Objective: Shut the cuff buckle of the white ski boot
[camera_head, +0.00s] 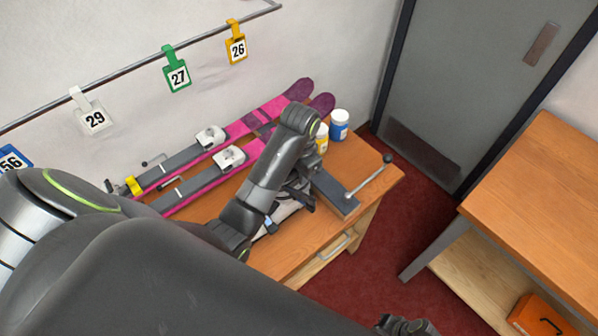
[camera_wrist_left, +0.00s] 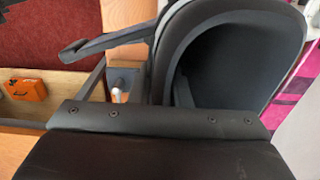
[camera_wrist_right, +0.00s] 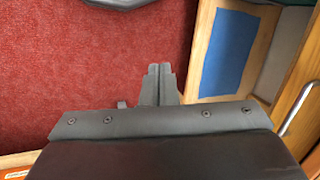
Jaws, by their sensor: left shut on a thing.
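The white ski boot (camera_head: 277,216) is on the bench, mostly hidden by my left arm in the head view. In the left wrist view its dark cuff opening (camera_wrist_left: 240,50) fills the upper right, and a black lever-like bar (camera_wrist_left: 112,40) sticks out to the left. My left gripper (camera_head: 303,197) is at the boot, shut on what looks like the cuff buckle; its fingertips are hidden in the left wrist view. The buckle's exact position is unclear. My right gripper (camera_wrist_right: 160,82) is shut and empty above the red floor, away from the boot.
Pink skis (camera_head: 262,118) lie along the back of the bench (camera_head: 382,192). A grey vise-like fixture with a bar handle (camera_head: 372,176) stands at the right end, and a blue jar (camera_head: 339,125) behind it. A second table (camera_head: 540,190) stands right, past open floor.

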